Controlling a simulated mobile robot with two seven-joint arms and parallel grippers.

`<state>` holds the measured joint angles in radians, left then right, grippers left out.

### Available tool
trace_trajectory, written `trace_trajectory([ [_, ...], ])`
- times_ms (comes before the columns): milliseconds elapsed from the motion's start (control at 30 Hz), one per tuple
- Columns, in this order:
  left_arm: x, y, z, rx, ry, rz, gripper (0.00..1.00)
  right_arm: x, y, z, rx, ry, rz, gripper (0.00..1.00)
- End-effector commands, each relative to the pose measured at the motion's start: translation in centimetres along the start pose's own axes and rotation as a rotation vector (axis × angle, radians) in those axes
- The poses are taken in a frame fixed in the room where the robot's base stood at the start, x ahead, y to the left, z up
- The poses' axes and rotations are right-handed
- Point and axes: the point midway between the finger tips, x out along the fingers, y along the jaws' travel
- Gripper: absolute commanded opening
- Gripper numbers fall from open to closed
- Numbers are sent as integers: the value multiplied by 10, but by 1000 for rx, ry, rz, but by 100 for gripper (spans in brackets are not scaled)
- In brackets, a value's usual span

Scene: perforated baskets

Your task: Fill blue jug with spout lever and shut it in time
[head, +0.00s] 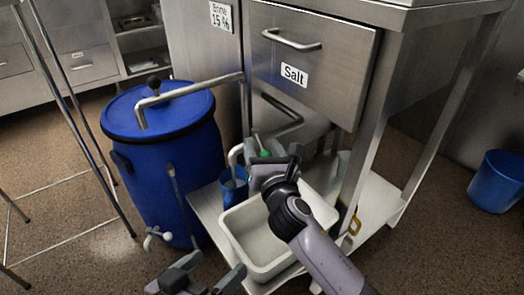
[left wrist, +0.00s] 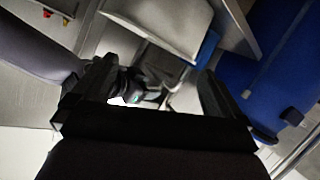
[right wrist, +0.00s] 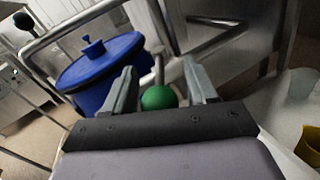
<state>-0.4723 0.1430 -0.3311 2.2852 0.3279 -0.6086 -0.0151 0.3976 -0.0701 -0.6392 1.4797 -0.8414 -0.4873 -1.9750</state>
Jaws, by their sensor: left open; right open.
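The blue jug (head: 234,188) stands on the low steel shelf, under the curved end of the metal spout (head: 236,154). Whether liquid is running, and the jug's level, cannot be told. The green lever knob (head: 265,153) is beside the spout, partly hidden by my right gripper (head: 264,163). In the right wrist view the knob (right wrist: 158,98) lies between or just beyond the open fingers (right wrist: 160,88); contact cannot be told. My left gripper (head: 210,268) is open and empty at the bottom of the head view, low in front of the shelf.
A white basin (head: 236,238) sits on the low shelf (head: 203,207), right of the jug. A large blue barrel (head: 160,150) with a metal pipe stands at left. The Salt drawer unit (head: 325,60) rises behind. A blue bin (head: 497,182) is far right.

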Motion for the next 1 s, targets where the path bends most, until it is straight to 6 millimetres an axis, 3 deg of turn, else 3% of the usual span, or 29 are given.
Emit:
trace_trajectory([
  [367, 1, 1, -1, -5, 5, 8, 100, 6, 0, 0, 2, 1, 0, 57],
  [533, 1, 2, -1, -5, 5, 8, 100, 6, 0, 0, 2, 1, 0, 1],
  [800, -2, 2, -9, 14, 5, -6, 100, 6, -1, 4, -4, 4, 25, 0],
  [1000, -19, -12, -8, 85, -45, -95, 100, 5, -13, 9, -9, 25, 119, 0],
])
